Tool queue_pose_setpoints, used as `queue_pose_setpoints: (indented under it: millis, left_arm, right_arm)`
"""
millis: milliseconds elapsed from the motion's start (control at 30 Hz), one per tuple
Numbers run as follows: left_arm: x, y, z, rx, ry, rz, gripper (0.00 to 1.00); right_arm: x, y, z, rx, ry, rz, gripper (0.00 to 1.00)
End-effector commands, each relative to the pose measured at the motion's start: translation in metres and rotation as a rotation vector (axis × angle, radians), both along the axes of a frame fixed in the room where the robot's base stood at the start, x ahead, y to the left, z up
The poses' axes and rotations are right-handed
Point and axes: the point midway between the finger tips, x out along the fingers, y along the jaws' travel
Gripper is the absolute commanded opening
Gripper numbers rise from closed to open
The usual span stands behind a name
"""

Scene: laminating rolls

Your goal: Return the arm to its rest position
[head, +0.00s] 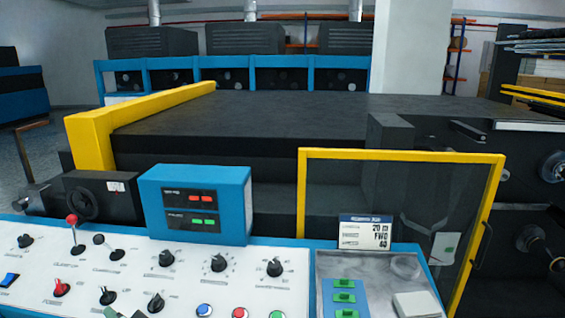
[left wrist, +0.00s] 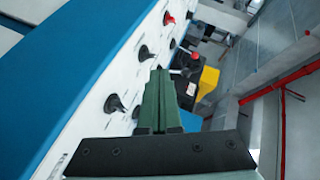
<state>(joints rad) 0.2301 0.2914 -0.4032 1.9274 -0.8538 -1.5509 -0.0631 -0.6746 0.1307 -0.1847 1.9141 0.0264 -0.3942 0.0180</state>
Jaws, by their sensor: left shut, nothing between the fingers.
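My left gripper (left wrist: 158,88) is shut and empty in the left wrist view, its two green fingers pressed together and pointing away from the camera. In the head view only a small green tip of it (head: 112,313) shows at the bottom edge, low over the left part of the white control panel (head: 130,270). The rest of my left arm is hidden below the frame. In the left wrist view the panel's knobs lie left of and beyond the fingers. I cannot tell exactly how far the fingertips are from the panel. My right gripper is not in view.
The panel carries a red-knobbed lever (head: 72,220), several black knobs and coloured buttons. A blue display box (head: 195,204) stands behind it. A yellow-framed clear guard (head: 400,154) stands at the right. The large dark machine (head: 290,115) fills the middle.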

Motion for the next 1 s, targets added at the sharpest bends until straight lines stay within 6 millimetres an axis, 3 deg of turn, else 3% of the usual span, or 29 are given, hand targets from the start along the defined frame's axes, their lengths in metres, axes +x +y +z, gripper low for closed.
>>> queue_pose_setpoints:
  millis: [33,100,200,300,500,700,733,1000]
  left_arm:
    - [-0.017,-0.008,-0.027,-0.085,0.049,-0.018,0.0]
    - [-0.042,-0.021,-0.06,-0.212,0.114,-0.041,0.0]
    - [-0.084,-0.042,-0.102,-0.403,0.209,-0.066,0.0]
    - [-0.128,-0.064,-0.131,-0.581,0.289,-0.077,0.0]
    - [-0.198,-0.099,-0.154,-0.844,0.398,-0.078,0.0]
    - [-0.252,-0.125,-0.155,-1.04,0.469,-0.064,0.0]
    - [-0.259,-0.129,-0.155,-1.066,0.477,-0.063,0.0]
    - [-0.224,-0.142,-0.203,-1.083,0.347,-0.172,0.0]
  right_arm:
    - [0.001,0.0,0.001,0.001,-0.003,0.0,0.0]
    - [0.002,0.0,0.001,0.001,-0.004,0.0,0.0]
    - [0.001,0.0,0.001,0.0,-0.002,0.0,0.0]
    - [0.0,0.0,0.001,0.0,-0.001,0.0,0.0]
    - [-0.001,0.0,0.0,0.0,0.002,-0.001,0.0]
    - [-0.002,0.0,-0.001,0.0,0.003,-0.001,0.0]
    - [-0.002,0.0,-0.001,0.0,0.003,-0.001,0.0]
    - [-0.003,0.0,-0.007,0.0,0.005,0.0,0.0]
